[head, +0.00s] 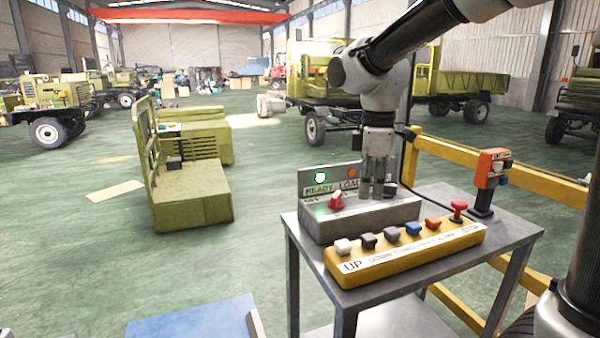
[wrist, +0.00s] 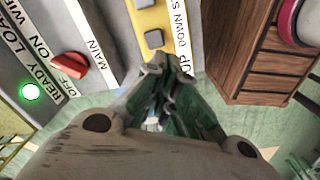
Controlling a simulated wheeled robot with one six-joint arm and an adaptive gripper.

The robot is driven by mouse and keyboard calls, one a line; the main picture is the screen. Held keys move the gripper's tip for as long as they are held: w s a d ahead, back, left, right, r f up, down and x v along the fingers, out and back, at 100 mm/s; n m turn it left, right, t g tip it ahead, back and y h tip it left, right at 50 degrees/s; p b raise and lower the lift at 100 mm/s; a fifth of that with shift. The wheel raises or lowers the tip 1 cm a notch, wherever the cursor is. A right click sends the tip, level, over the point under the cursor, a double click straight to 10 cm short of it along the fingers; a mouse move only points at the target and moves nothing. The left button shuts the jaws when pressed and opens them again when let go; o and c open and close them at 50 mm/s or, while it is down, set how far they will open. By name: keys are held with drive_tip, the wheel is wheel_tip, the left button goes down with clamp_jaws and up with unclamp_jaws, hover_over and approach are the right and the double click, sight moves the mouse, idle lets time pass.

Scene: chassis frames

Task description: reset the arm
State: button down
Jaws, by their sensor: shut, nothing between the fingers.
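My gripper (head: 377,193) points down over the grey control box (head: 375,218) on the metal cart. Its fingers are closed together with nothing between them. In the wrist view the fingertips (wrist: 160,72) meet near the yellow button strip. My arm comes in from the upper right of the head view and bends down at the wrist. The gripper hides part of the box and its label panel; whether it touches the box cannot be told.
The box has a red knob (head: 336,201) and a lit green lamp (head: 320,178). A yellow pendant (head: 400,248) with several buttons lies in front. An orange switch box (head: 492,168) stands at right on the cart (head: 420,284). A yellow rail (head: 500,176) runs behind. Open floor lies left.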

drive_tip(key=s+d+r+m+t, duration=0.1)
drive_tip(key=s+d+m+t, duration=0.3)
drive_tip(key=s+d+m, duration=1.1)
drive_tip(key=s+d, duration=0.2)
drive_tip(key=s, duration=0.1)
drive_tip(key=shift+s, duration=0.25)
idle(1.8)
